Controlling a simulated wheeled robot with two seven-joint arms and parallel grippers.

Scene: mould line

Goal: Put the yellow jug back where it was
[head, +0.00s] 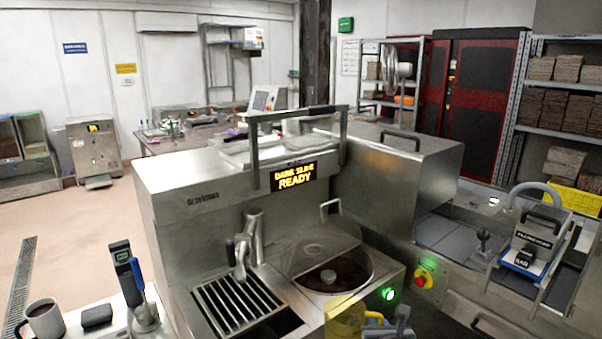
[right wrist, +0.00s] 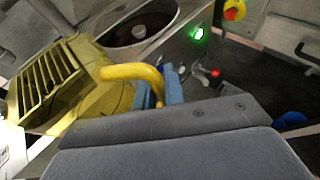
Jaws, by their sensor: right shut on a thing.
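The yellow jug (head: 344,317) is see-through and shows at the bottom of the head view, in front of the pot side of the steel machine. Its lower part is cut off by the frame edge. In the right wrist view the jug's handle (right wrist: 135,71) curves out toward my right gripper (right wrist: 168,88). The blue fingertips are shut on the handle. My right gripper also shows in the head view (head: 385,320), just right of the jug. I cannot tell whether anything supports the jug from below. My left gripper is not in view.
The steel machine has a slotted drip grate (head: 236,302) under a tap (head: 248,245) and a round pot (head: 338,272) with a clear lid. A green-lit button (head: 389,294) and a red knob (head: 424,277) are close right. A mug (head: 44,320) stands at lower left.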

